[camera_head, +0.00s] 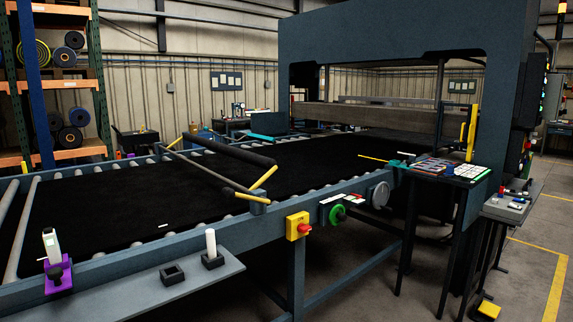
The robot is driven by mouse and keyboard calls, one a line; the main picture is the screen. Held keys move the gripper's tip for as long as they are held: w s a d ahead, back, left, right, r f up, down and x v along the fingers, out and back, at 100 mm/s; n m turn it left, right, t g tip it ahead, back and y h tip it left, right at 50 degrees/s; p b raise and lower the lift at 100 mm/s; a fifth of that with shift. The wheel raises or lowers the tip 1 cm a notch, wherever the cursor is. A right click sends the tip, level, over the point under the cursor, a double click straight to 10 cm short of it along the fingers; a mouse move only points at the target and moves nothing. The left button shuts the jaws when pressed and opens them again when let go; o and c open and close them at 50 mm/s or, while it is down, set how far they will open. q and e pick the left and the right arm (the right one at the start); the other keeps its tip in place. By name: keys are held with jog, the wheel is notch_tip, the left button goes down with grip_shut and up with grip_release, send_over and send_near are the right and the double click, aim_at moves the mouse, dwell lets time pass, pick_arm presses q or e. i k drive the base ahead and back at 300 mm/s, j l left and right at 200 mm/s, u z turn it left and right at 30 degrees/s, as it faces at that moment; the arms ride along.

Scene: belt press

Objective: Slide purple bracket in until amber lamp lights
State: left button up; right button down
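The purple bracket (66,272) sits at the lower left, on the near rail of the roller table. A dark round knob (55,272) is on its front, and an upright pale grey sensor-like piece (51,246) stands on it. The face of that piece is too small to read, and I cannot tell whether a lamp on it is lit. Neither of my grippers is in view.
A grey shelf (205,284) along the near rail carries a white cylinder in a black holder (212,249) and an empty-looking black square holder (172,274). A black belt (110,205) covers the rollers. A yellow switch box (297,226) is farther right.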

aim_at(58, 277)
jog(key=u, duration=1.5)
jog(key=i+j+z, duration=0.35)
jog(key=i+z, duration=0.15)
jog(key=i, duration=0.1)
